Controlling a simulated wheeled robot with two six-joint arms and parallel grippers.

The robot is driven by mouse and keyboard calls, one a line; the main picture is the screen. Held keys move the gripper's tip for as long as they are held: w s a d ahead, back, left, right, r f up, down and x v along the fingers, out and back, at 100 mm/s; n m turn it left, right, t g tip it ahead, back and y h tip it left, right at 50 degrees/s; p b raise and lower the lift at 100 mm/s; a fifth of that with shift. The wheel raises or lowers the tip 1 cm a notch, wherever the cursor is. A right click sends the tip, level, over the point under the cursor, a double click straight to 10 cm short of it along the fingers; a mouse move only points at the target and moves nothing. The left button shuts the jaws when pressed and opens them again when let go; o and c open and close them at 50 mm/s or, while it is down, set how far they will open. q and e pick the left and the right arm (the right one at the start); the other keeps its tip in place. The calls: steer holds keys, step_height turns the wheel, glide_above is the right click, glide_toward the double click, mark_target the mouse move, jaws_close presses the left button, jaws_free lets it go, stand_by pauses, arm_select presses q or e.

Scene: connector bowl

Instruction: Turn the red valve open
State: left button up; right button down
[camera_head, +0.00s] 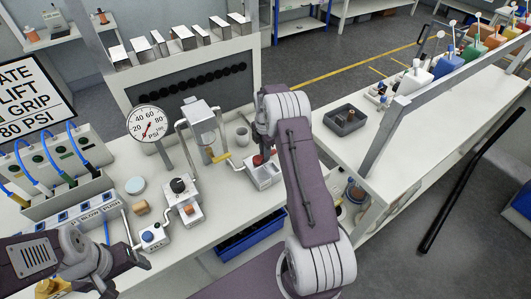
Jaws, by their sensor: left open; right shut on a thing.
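The red valve (258,160) sits on a small white block (265,177) on the bench, right of centre. My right gripper (263,152) points down and is shut on the valve. The gripper and arm hide part of the valve, so how far it is turned cannot be told. My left gripper (125,271) is open and empty at the lower left, apart from the bench fixtures.
A pressure gauge (148,123) and a metal pipe frame (198,112) stand left of the valve. A black-knobbed unit (180,186) and a button box (152,236) are nearer. A grey tray (345,119) lies on the right bench.

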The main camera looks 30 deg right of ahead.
steer(key=shift+w+r, duration=0.1)
stand_by(0.4)
steer(key=c, duration=1.4)
jaws_free()
steer(key=shift+o, duration=0.2)
steer(key=shift+r, duration=0.25)
step_height(320, 180, up, 8)
steer(key=b, duration=0.1)
steer(key=shift+r, duration=0.25)
steer(key=shift+a, duration=0.1)
